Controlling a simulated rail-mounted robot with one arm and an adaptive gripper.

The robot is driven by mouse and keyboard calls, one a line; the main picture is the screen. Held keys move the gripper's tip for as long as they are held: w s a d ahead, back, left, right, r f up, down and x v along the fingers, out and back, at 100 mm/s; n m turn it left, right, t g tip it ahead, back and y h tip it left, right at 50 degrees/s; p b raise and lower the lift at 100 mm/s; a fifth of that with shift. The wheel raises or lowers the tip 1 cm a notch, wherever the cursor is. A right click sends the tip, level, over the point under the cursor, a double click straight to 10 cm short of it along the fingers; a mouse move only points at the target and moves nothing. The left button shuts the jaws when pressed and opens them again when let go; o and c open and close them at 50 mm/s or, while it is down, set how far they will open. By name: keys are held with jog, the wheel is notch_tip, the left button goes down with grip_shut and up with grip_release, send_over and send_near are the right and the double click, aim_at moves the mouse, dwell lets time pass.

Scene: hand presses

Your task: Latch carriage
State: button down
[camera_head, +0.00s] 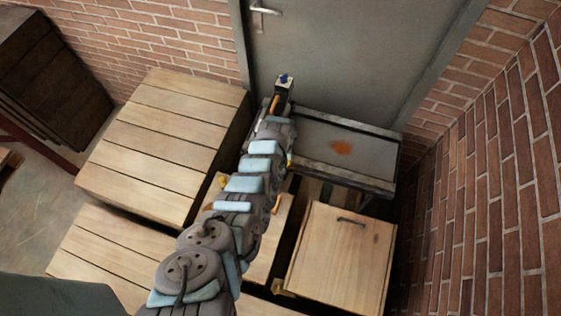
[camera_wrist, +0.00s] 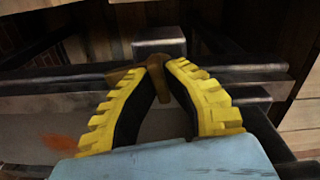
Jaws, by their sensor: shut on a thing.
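The carriage (camera_head: 345,163) is a flat grey metal bed with dark rails and an orange-brown patch, in front of the grey door in the head view. In the wrist view, its rails (camera_wrist: 60,80) run across behind my fingers. My gripper (camera_wrist: 165,64) has yellow toothed fingers whose tips come together on a brown handle (camera_wrist: 122,75). The handle sits just in front of a grey metal block (camera_wrist: 159,42) on the rails. The fingers cover part of the handle. In the head view my arm hides most of the gripper and the grip.
A slatted wooden crate (camera_head: 165,135) stands left of my arm. A wooden box with a dark handle (camera_head: 340,255) stands below the carriage. A brick wall (camera_head: 490,200) closes the right side, and the grey door (camera_head: 345,50) stands behind.

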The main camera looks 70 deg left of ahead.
jog(key=shift+w+f+n+b, duration=0.15)
jog(key=shift+n+b, duration=0.65)
jog(key=shift+n, duration=1.3)
jog(key=n, duration=0.3)
jog(key=shift+n, duration=0.4)
jog(key=n, duration=0.3)
jog(key=shift+r+n, duration=0.2)
jog(key=shift+n, duration=0.1)
jog(key=shift+n+p, duration=1.2)
jog(key=shift+n, duration=0.7)
jog(key=shift+f+n, duration=0.1)
jog(key=shift+n, duration=0.2)
jog(key=c, duration=1.1)
grip_release()
